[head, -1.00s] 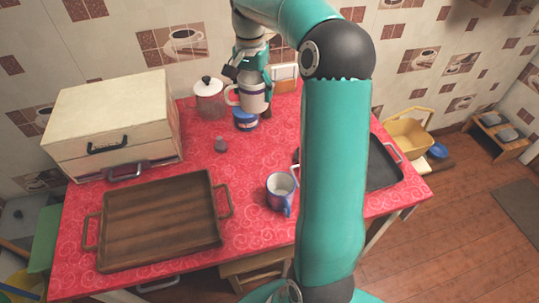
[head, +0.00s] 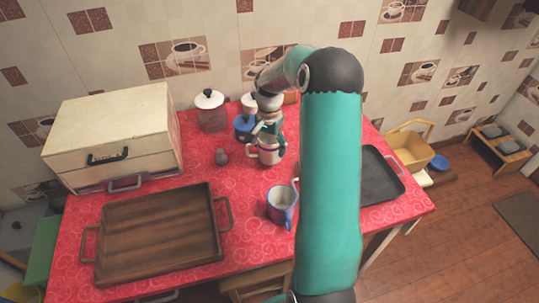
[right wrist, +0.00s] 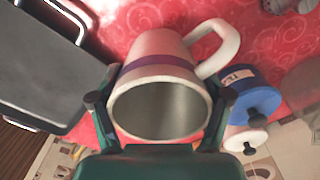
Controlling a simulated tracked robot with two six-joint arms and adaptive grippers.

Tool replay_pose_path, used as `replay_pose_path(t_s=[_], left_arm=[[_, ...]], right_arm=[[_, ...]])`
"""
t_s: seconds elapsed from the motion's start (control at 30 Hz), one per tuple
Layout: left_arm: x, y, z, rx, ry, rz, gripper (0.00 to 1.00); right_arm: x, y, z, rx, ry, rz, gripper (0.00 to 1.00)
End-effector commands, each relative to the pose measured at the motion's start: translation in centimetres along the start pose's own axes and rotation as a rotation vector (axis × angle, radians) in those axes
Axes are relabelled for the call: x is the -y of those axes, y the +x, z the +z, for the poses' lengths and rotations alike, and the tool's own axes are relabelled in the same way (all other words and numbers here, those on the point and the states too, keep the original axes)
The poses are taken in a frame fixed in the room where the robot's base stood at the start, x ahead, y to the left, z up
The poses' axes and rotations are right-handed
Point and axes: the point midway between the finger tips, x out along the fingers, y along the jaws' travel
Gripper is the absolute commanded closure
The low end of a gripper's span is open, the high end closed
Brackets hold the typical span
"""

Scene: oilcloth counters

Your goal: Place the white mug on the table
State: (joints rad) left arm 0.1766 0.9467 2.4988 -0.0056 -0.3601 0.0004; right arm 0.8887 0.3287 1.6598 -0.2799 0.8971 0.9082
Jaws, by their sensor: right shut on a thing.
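The white mug (head: 267,154) has a purple band and shows upright over the red patterned table (head: 250,181), between the blue mug and the blue container. My right gripper (head: 268,130) is shut on it from the far side. In the right wrist view the white mug (right wrist: 160,60) sits between the two fingers of my right gripper (right wrist: 162,108), its open mouth facing the camera and its handle to the upper right. I cannot tell whether its base touches the table. My left gripper is not in view.
A blue mug (head: 281,208) stands in front of the white mug. A small grey item (head: 222,157), a blue container (head: 243,128) and a lidded jar (head: 210,112) are to the left and behind. A wooden tray (head: 155,235), a drawer box (head: 112,125) and a dark tray (head: 380,175) flank the space.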

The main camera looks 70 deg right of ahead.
Motion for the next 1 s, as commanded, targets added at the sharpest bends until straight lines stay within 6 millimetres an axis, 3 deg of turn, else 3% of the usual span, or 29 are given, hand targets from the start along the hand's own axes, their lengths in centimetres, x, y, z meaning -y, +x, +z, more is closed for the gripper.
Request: replay_pose_path(t_s=[0.4, 0.73, 0.77, 0.9, 1.0], left_arm=[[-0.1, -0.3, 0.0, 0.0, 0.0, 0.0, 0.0], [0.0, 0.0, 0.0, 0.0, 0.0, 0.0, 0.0], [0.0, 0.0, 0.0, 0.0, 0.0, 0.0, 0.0], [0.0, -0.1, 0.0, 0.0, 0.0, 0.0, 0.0], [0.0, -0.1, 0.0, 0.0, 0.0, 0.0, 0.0]], right_arm=[[0.0, 4.3, 0.0, 0.001, 0.001, 0.0, 0.78], [0.0, 4.7, 0.0, -0.001, 0.0, -0.001, 0.78], [0.0, 4.7, 0.0, 0.0, 0.0, -0.001, 0.21], [0.0, 4.6, 0.0, 0.0, 0.0, 0.0, 0.0], [0.0, 4.6, 0.0, 0.0, 0.0, 0.0, 0.0]])
